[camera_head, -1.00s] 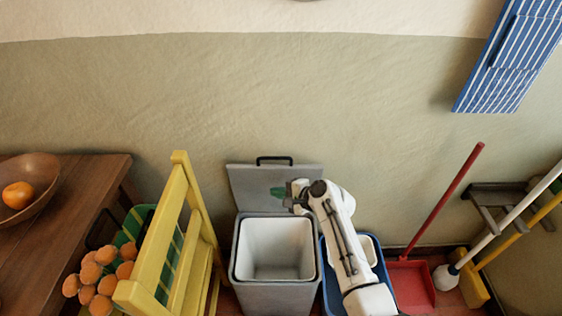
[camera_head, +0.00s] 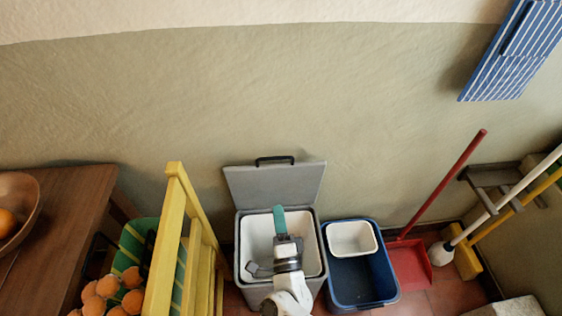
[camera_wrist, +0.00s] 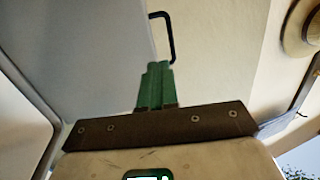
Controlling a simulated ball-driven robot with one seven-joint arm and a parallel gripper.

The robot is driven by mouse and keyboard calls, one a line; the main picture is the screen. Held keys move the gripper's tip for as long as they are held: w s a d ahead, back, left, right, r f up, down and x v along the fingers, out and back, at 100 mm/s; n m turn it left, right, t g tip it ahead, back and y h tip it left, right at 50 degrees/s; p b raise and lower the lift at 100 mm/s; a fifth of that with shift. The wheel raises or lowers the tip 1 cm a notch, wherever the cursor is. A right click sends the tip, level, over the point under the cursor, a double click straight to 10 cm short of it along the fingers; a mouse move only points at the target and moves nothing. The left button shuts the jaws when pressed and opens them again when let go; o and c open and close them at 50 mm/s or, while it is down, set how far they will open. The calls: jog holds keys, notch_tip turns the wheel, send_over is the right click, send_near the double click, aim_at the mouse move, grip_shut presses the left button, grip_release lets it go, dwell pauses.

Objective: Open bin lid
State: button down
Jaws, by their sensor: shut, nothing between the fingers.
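The grey bin (camera_head: 236,262) stands on the floor with its white inner bucket (camera_head: 252,240) showing. Its flat grey lid (camera_head: 275,185) stands raised at the back, leaning toward the wall, with a black handle (camera_head: 274,160) at its top edge. My gripper (camera_head: 279,215) is over the bin opening, its green fingers together and empty, pointing toward the lid. In the wrist view, the shut green fingers (camera_wrist: 156,85) point at the lid's pale grey inner side (camera_wrist: 90,45), with the handle (camera_wrist: 170,38) beyond. The fingers look apart from the lid.
A blue tub (camera_head: 362,283) with a white container (camera_head: 350,238) stands right of the bin. A yellow chair (camera_head: 175,225) stands close on the left. A red dustpan (camera_head: 411,263) and broom handles are farther right. The wall above the lid is clear.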

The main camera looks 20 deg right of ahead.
jog(key=s+h, duration=0.2)
jog(key=m, duration=0.1)
send_near(278, 164)
jog(key=w+r, duration=0.1)
jog(key=w+d+r, duration=0.1)
jog(key=w+r, duration=0.1)
jog(key=w+d+r, duration=0.1)
jog(key=w+r, duration=0.1)
jog(key=shift+r+p, duration=0.15)
jog(key=shift+p, duration=0.15)
jog(key=w, duration=0.1)
jog(key=w+p, duration=0.1)
jog(key=w+d+r+g+p, duration=0.1)
jog(key=shift+w, duration=0.1)
jog(key=shift+w+d+f, duration=0.15)
jog(key=shift+w, duration=0.3)
jog(key=shift+s+f, duration=0.1)
jog(key=shift+f, duration=0.05)
